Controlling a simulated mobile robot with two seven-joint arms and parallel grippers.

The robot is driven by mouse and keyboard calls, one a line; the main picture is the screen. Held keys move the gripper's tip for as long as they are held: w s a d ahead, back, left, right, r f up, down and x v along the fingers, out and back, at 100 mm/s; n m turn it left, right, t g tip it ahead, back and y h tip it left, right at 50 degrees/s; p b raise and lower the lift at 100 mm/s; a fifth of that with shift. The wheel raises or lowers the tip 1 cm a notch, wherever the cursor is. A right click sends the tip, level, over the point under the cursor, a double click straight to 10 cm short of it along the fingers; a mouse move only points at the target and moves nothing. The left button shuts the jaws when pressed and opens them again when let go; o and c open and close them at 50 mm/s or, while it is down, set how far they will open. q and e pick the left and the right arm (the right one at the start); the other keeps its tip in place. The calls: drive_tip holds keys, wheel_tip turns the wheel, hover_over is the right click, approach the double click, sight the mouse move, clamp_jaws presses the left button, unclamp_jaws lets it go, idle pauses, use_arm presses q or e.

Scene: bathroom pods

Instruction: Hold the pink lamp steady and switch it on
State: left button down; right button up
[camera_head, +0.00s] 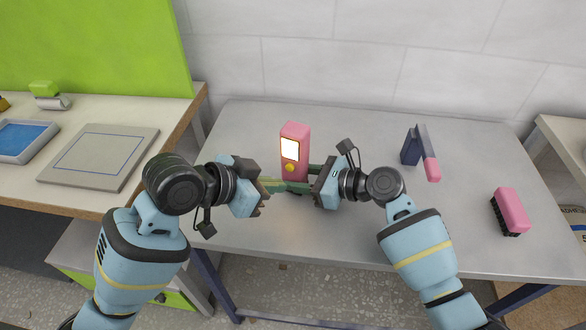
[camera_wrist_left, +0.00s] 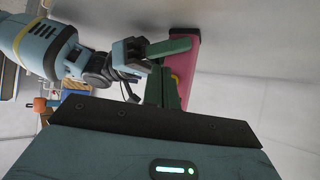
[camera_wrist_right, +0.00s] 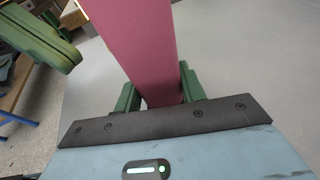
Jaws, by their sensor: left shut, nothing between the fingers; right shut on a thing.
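The pink lamp (camera_head: 292,131) stands upright on the grey table (camera_head: 345,250), with a bright, glowing white panel (camera_head: 290,149) and a yellow button (camera_head: 290,167) below it on the front. My right gripper (camera_head: 306,172) is shut on the lamp's lower part from the right; the right wrist view shows the pink body (camera_wrist_right: 135,45) between its green fingers. My left gripper (camera_head: 296,187) is shut and empty, its fingertips in front of the lamp's lower front, just below the button. In the left wrist view the fingers partly cover the lamp (camera_wrist_left: 188,62); contact cannot be told.
A dark blue stand with a grey and pink tool (camera_head: 430,168) is to the right. A pink brush (camera_head: 510,210) lies farther right. A wooden-edged counter at left holds a grey board (camera_head: 98,157) and a blue tray (camera_head: 22,140). A tiled wall stands behind.

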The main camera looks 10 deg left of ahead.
use_arm(q)
drive_tip(key=shift+s+a, duration=0.3)
drive_tip(key=shift+s, duration=0.65)
drive_tip(key=shift+s+a, duration=0.3)
drive_tip(key=shift+s, duration=0.6)
use_arm(e)
drive_tip(key=o, duration=0.9)
drive_tip(key=shift+o, duration=0.2)
drive_tip(key=shift+d, duration=0.1)
drive_tip(key=v, duration=1.2)
